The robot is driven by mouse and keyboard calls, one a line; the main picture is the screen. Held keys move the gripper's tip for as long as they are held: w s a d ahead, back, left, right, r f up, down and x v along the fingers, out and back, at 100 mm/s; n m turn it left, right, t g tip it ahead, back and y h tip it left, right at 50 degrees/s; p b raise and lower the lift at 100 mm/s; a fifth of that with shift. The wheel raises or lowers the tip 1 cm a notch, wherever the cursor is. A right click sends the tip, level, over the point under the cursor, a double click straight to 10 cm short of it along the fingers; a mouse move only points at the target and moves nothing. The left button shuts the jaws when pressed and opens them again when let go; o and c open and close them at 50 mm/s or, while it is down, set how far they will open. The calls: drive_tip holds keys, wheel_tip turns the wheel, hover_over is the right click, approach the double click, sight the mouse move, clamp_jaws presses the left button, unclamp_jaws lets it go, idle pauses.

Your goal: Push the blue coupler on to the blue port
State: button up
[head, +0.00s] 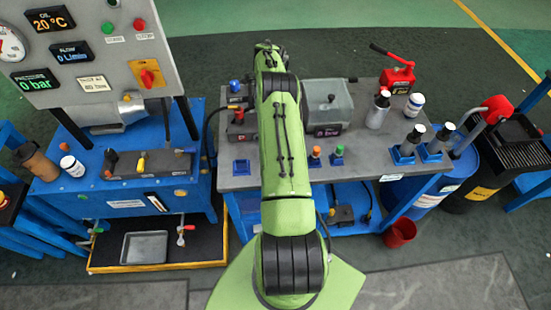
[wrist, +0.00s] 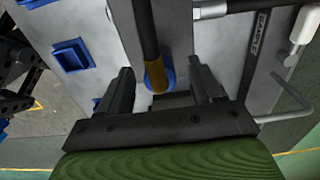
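In the wrist view, my gripper (wrist: 165,85) has its two dark fingers spread apart. A blue rounded part (wrist: 167,66), which looks like the blue coupler, shows between them, with visible gaps to both fingers. A dark hose or rod with a brass-coloured end (wrist: 157,78) crosses in front of it. I cannot tell whether they are joined. In the head view, a blue-topped fitting (head: 235,87) stands on a dark block at the back left of the grey bench; I cannot tell whether it is the blue port. My arm hides the gripper there.
A red-topped fitting (head: 239,115) stands just in front of the blue-topped one. A grey box (head: 328,105) is right of my arm. Orange (head: 315,152) and green (head: 338,150) fittings stand near the bench's front. Bottles and a red pump (head: 398,75) are at the right.

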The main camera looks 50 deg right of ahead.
drive_tip(key=shift+r, duration=0.1)
idle(0.3)
drive_tip(key=shift+r+p, duration=1.45)
drive_tip(key=shift+r, duration=1.05)
drive_tip(key=shift+f, duration=0.1)
wheel_tip(320, 180, up, 16)
drive_tip(key=p, duration=0.3)
